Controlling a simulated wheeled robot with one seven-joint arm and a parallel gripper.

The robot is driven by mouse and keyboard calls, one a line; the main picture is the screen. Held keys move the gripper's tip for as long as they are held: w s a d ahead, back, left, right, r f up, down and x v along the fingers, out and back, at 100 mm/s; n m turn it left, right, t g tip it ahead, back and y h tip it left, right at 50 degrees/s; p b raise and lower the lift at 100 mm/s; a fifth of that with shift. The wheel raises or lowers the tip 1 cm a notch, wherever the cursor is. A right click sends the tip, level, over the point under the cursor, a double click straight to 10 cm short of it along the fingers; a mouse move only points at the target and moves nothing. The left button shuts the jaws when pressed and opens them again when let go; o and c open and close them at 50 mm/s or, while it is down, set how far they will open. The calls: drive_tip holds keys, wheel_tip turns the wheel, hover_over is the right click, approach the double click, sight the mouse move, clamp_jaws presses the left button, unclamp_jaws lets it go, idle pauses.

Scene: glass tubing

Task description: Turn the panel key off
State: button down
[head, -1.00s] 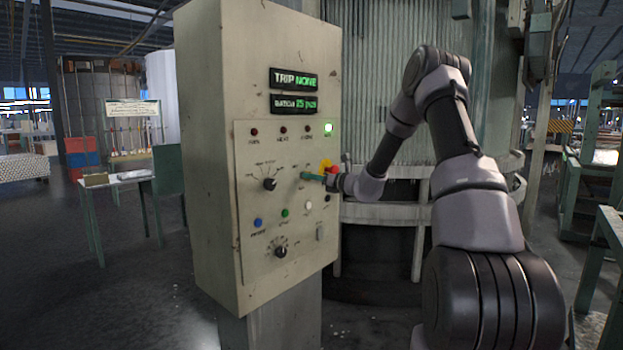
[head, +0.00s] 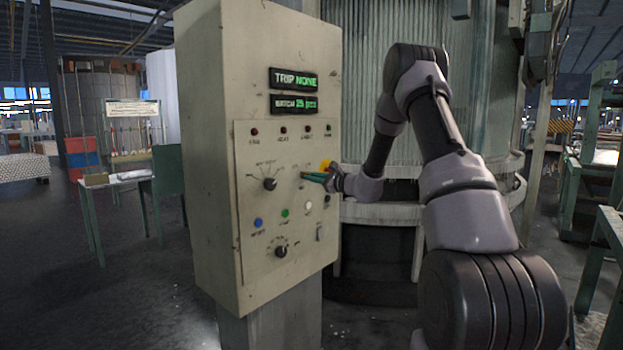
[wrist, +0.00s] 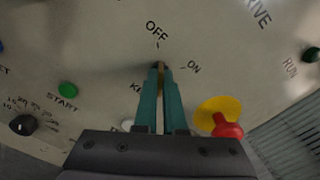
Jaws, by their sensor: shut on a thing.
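The control panel (head: 255,225) is a beige cabinet face with knobs, buttons and lamps. In the wrist view, my gripper (wrist: 161,72) has its two green fingers closed on the thin brass-coloured panel key (wrist: 161,82). The key lies between the fingers, below the OFF and ON labels, in line with the OFF mark. In the head view my gripper (head: 305,176) meets the panel's right part, and the key is hidden there. The displays (head: 293,90) read TRIP NONE and BATCH 25 pcs. The row of lamps under them is dark.
A red mushroom button (wrist: 226,127) on a yellow disc sits close to the right of my fingers. A green START button (wrist: 67,90) and a black knob (wrist: 22,125) are to the left. A large ribbed cylinder (head: 370,100) stands behind the panel.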

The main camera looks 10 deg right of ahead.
drive_tip(key=shift+f+n, duration=0.1)
drive_tip(key=shift+n, duration=0.8)
drive_tip(key=c, duration=1)
unclamp_jaws()
drive_tip(key=v, duration=1.1)
